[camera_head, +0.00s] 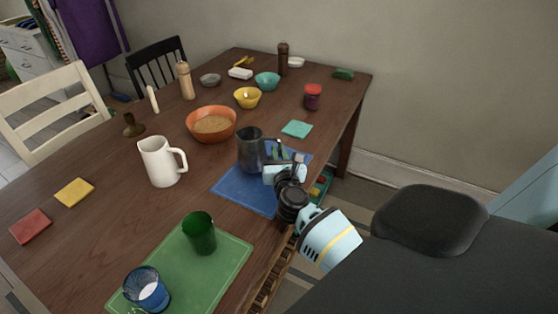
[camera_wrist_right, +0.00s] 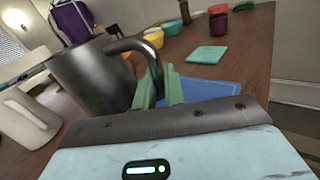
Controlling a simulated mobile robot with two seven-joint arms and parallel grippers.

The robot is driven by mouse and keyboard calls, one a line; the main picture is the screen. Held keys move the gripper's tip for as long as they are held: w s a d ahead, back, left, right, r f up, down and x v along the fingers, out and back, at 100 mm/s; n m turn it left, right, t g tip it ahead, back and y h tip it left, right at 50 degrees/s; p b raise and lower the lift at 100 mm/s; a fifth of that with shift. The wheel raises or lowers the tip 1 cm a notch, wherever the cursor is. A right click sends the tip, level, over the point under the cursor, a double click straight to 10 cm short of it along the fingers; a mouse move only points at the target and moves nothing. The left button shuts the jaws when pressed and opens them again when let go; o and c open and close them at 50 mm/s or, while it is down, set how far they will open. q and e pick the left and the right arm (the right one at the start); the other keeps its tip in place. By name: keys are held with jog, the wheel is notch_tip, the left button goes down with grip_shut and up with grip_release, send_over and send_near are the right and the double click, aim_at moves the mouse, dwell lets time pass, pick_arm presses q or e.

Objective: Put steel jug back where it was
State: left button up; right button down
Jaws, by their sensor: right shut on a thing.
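The steel jug (camera_head: 250,150) is dark grey metal and stands upright at the far left part of the blue placemat (camera_head: 238,190); I cannot tell whether its base touches the surface. In the right wrist view the jug (camera_wrist_right: 92,78) fills the upper left, with its handle towards my gripper. My right gripper (camera_head: 279,152) comes from the right and is shut on the jug's handle. Its green fingertips (camera_wrist_right: 158,88) show at the handle in the wrist view. My left gripper is not in view.
A white pitcher (camera_head: 160,163) stands left of the jug, and an orange bowl (camera_head: 211,124) behind it. A green cup (camera_head: 199,233) and a blue cup (camera_head: 147,289) are on the green placemat (camera_head: 226,254) in front. A teal coaster (camera_head: 297,129) lies behind right.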

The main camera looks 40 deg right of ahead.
jog(key=f, duration=0.2)
jog(key=f+b, duration=0.1)
jog(key=shift+w+d, duration=0.2)
jog(key=shift+d, duration=0.05)
jog(key=shift+f, duration=0.3)
jog(key=shift+f+b, duration=0.2)
jog(key=shift+b, duration=0.15)
jog(key=c, duration=1.5)
grip_release()
